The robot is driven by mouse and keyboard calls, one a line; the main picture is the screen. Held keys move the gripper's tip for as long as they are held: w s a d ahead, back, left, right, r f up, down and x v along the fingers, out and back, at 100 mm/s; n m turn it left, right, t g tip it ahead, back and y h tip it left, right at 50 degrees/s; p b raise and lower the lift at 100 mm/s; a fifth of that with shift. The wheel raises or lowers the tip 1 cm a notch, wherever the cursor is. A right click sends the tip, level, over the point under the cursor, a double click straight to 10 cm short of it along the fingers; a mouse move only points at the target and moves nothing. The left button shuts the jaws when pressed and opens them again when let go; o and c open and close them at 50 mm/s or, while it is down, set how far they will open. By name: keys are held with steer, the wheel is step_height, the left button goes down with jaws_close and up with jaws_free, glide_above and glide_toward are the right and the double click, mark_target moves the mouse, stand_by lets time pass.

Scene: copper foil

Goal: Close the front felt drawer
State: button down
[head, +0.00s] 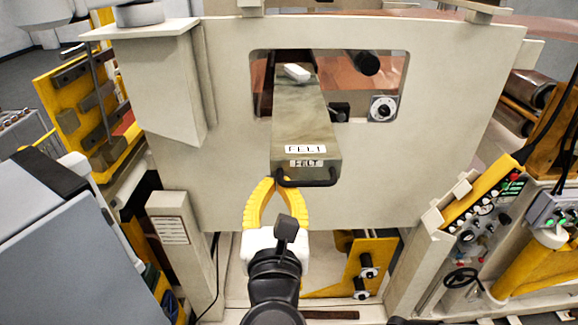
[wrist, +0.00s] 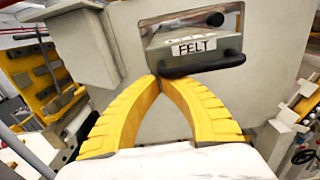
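The felt drawer (head: 302,115) is a long grey-green metal box. It sticks far out of a window in the beige machine panel, toward me. Its front bears FELT labels and a dark bar handle (head: 306,181); the wrist view also shows the front label (wrist: 194,47) and the handle (wrist: 203,66). My gripper (head: 275,182) has yellow ribbed fingers whose tips meet in the wrist view (wrist: 160,80). The tips are at the left end of the handle. No handle shows between them, and I cannot tell whether they touch it. A small white block (head: 297,72) lies on top of the drawer.
The beige panel (head: 440,150) surrounds the window, which also holds a dark knob (head: 364,63) and a round dial (head: 382,108). A grey cabinet (head: 60,240) stands at left. A control console (head: 480,210) is at right. A yellow bracket (head: 368,262) sits low behind my arm.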

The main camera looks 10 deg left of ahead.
steer(key=b+x, duration=0.4)
steer(key=x, duration=1.9)
steer(key=b+x, duration=0.5)
steer(key=x, duration=1.9)
steer(key=shift+d+r, duration=0.15)
steer(key=shift+d, duration=0.1)
